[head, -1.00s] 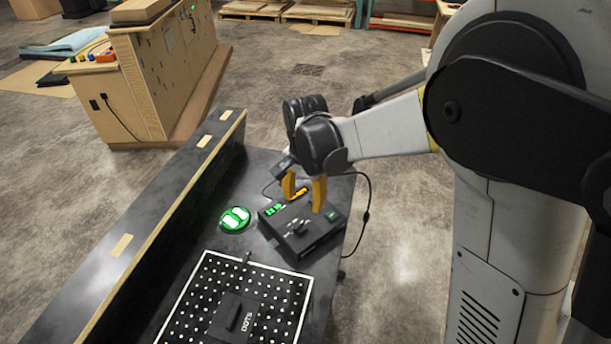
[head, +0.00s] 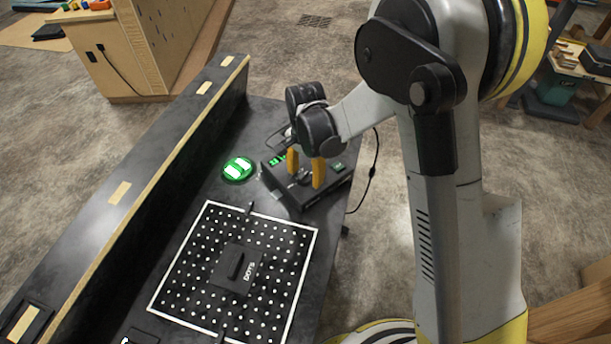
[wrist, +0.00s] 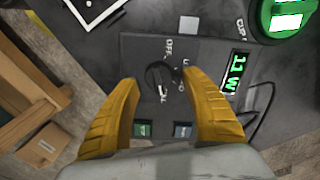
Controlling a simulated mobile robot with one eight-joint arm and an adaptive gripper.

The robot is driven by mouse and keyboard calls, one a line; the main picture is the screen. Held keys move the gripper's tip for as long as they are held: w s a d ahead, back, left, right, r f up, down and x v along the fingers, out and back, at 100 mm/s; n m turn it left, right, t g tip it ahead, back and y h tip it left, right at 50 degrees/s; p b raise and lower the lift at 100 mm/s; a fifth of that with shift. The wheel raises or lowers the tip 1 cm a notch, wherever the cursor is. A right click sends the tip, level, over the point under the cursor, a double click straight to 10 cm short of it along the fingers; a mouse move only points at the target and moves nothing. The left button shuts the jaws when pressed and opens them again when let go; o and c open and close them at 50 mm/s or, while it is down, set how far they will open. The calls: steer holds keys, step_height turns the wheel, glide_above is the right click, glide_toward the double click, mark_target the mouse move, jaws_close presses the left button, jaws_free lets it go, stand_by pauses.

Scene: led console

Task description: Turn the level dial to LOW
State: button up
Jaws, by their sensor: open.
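The level dial (wrist: 162,82) is a dark round knob on the black console box (wrist: 140,48). In the wrist view I read "OFF" above it and a partly hidden label beginning "L" at its upper right; its exact setting is unclear. My gripper (wrist: 159,82) has two yellow fingers, open, with the dial between their tips and a gap on each side. In the head view my gripper (head: 305,178) is over the console box (head: 296,203), and its fingers partly hide the dial. The green display (wrist: 234,74) seems to read "11 W".
A round green-lit button (head: 238,169) sits left of the box. A white-framed dotted board (head: 190,262) with a "DOTS" block (head: 232,270) lies nearer. A long raised panel (head: 150,185) edges the table's left side. A cable (head: 374,165) hangs at the right.

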steer(key=c, duration=1.2)
steer(key=shift+n, duration=0.4)
steer(key=n, duration=0.3)
steer(key=shift+a+n, duration=0.15)
steer(key=shift+n, duration=0.25)
steer(key=n, duration=0.5)
steer(key=shift+a+b, duration=0.15)
steer(key=shift+b, duration=0.25)
steer(key=n, duration=0.5)
steer(key=shift+a+n, duration=0.2)
steer(key=shift+n, duration=0.2)
steer(key=n, duration=0.4)
steer(key=shift+s, duration=0.1)
steer(key=shift+a+n, duration=0.1)
steer(key=shift+n, duration=0.2)
